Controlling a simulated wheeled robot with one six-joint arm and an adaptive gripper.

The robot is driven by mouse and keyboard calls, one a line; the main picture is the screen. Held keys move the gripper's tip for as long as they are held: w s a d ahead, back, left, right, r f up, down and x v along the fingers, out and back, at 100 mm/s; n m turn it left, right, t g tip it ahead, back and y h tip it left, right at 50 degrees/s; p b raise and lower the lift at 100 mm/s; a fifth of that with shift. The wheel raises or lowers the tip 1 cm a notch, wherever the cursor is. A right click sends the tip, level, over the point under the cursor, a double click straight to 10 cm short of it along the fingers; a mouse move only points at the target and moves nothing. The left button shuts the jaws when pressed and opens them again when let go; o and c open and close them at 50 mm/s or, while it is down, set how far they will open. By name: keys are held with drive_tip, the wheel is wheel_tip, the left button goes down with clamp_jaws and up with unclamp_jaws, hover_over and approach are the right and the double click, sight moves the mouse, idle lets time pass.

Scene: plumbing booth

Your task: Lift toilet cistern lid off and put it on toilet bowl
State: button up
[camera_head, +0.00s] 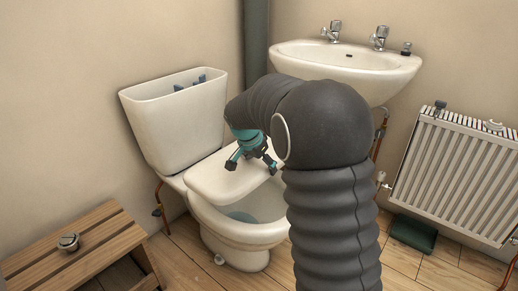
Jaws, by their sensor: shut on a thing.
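The toilet cistern (172,128) stands against the wall with its top open, and blue fittings show inside. The cistern lid (207,183), a white slab with rounded corners, is over the rear part of the toilet bowl (238,231). The front of the bowl is uncovered and its water shows. My gripper (251,165), teal with dark fingers, is shut on the lid from above. My arm hides the lid's right side. I cannot tell whether the lid touches the bowl's rim or hangs just above it.
A white basin (345,68) with two taps is on the wall behind my arm. A radiator (455,170) and a green box (413,234) are at right.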

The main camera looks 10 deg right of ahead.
sight(252, 170)
wheel_tip(252, 170, down, 10)
drive_tip(key=b, duration=0.5)
drive_tip(key=shift+f, duration=0.2)
idle(0.8)
drive_tip(key=o, duration=1.6)
drive_tip(key=shift+o, duration=0.4)
drive_tip(key=v, duration=1.2)
drive_tip(key=shift+d, duration=0.1)
